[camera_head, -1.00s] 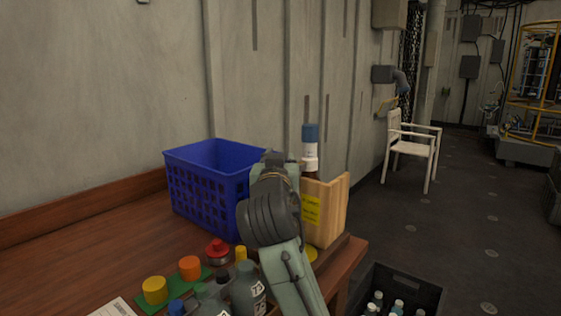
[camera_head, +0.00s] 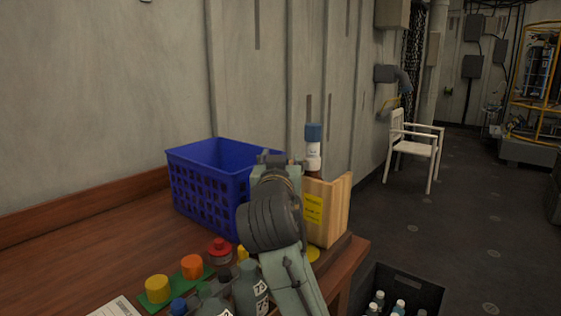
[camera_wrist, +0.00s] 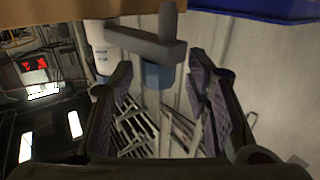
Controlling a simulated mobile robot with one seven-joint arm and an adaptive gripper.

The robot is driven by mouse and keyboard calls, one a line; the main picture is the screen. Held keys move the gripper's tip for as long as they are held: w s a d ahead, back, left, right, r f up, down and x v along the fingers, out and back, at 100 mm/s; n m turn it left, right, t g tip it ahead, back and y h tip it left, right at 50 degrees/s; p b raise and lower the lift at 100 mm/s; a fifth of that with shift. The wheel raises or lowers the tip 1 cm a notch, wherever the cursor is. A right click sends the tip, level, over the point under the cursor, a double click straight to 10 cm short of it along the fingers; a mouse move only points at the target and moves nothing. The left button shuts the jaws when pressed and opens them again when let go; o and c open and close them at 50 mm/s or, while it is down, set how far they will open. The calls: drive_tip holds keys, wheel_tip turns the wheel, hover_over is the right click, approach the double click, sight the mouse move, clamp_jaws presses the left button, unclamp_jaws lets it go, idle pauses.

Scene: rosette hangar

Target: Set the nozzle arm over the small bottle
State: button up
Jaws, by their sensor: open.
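In the wrist view a grey bar with a short post (camera_wrist: 147,42), which looks like the nozzle arm, lies across the gap near my fingertips. My gripper (camera_wrist: 160,66) is open, its two fingers apart with nothing clamped between them. Behind the bar show a blue cap-like cylinder (camera_wrist: 158,76) and a white cylinder with small print (camera_wrist: 103,56). In the head view my gripper (camera_head: 281,160) is mostly hidden by my wrist, beside a blue-capped bottle (camera_head: 313,150) standing at a wooden holder (camera_head: 335,212). I cannot tell which bottle is the small one.
A blue crate (camera_head: 205,187) stands left of my arm on the wooden table (camera_head: 90,245). Yellow (camera_head: 157,289), orange (camera_head: 192,266) and red (camera_head: 220,250) capped items and grey bottles (camera_head: 250,287) are at the front. A dark crate (camera_head: 407,283) with small bottles sits below the table's right edge.

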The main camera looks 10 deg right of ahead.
drive_tip(key=v, duration=1)
drive_tip(key=shift+s, duration=0.4)
drive_tip(key=shift+a, duration=0.1)
